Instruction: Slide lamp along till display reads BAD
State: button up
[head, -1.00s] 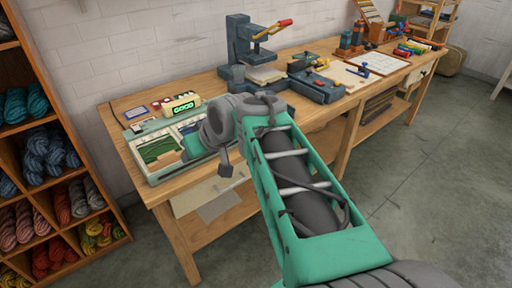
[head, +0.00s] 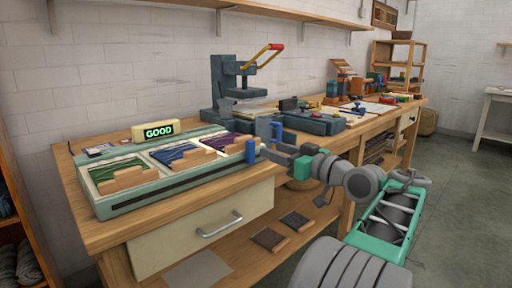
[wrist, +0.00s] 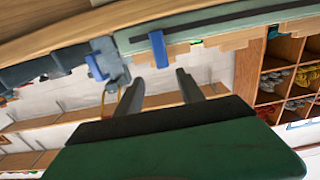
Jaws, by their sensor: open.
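The small display (head: 159,130) reads GOOD in green letters and stands behind a pale green tray (head: 150,200). A dark slot runs along the tray's front. A blue upright block (head: 251,150) sits at the slot's right end; it also shows in the wrist view (wrist: 158,48). I cannot tell for sure that this block is the lamp. My gripper (head: 268,152) is open beside the block, by the tray's right end. In the wrist view its two grey fingers (wrist: 160,77) point toward the block, which appears between and beyond the tips. Nothing is held.
The tray holds green, blue and purple wool (head: 178,153) with wooden pieces in front. A press (head: 238,90) with a red-tipped lever stands behind, and a dark blue-grey fixture (head: 312,122) is to the right. The bench (head: 75,200) has a drawer below. Floor at right is clear.

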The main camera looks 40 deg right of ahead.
aim_at(253, 143)
jog(key=w+p, duration=0.2)
jog(key=p, duration=0.2)
jog(key=w+p, duration=0.3)
jog(key=p, duration=0.2)
jog(key=w+p, duration=0.2)
jog(key=p, duration=0.2)
jog(key=shift+w+a, duration=0.25)
jog(key=shift+a, duration=0.15)
grip_shut()
jog(key=shift+d, duration=0.1)
dwell(0.6)
